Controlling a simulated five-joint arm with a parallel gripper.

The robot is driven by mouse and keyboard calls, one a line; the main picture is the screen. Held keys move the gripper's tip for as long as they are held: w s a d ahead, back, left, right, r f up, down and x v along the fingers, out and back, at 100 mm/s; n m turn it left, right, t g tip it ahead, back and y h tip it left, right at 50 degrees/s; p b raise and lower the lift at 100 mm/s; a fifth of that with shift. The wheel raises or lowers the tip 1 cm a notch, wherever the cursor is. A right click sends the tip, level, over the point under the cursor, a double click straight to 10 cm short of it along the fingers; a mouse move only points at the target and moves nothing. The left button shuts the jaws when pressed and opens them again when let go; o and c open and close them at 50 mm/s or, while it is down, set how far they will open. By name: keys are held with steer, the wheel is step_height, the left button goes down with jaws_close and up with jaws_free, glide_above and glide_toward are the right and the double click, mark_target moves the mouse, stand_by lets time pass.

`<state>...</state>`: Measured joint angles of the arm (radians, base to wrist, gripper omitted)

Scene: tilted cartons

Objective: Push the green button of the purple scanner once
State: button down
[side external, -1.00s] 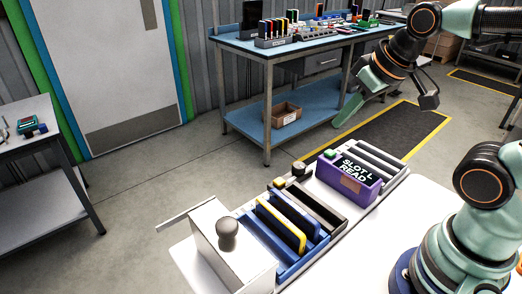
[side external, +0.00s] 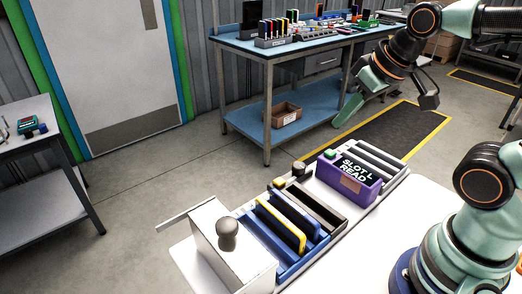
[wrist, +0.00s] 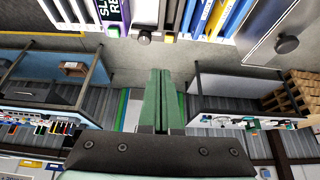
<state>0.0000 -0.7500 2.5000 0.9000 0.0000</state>
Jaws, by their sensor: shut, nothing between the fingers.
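The purple scanner (side external: 368,194) stands on the white bench, its dark screen reading "SLOT L READ". Its green button (side external: 330,154) is at the scanner's left end, at the top. My gripper (side external: 338,121) is shut and empty, with its green fingers angled down to the left. It hangs in the air at the upper right, apart from the scanner and button. In the wrist view my gripper (wrist: 162,72) shows its fingers together, and part of the purple scanner (wrist: 113,10) is at the top edge.
A black knob (side external: 298,168) and a yellow piece (side external: 279,183) are left of the scanner. A blue tray (side external: 284,270) holds upright blue and yellow panels. A white box with a grey knob (side external: 228,230) stands at the near end. A blue workbench (side external: 243,46) is behind.

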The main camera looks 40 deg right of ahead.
steer(key=m+t+h, duration=0.1)
steer(key=m+h, duration=0.1)
steer(key=m, duration=1.1)
glide_above(331, 153)
step_height(331, 153, down, 6)
steer(key=shift+f, duration=0.2)
steer(key=shift+a+f, duration=0.1)
steer(key=shift+f, duration=4.2)
steer(key=shift+f, duration=0.1)
steer(key=shift+s+f, duration=0.1)
steer(key=shift+f, duration=0.2)
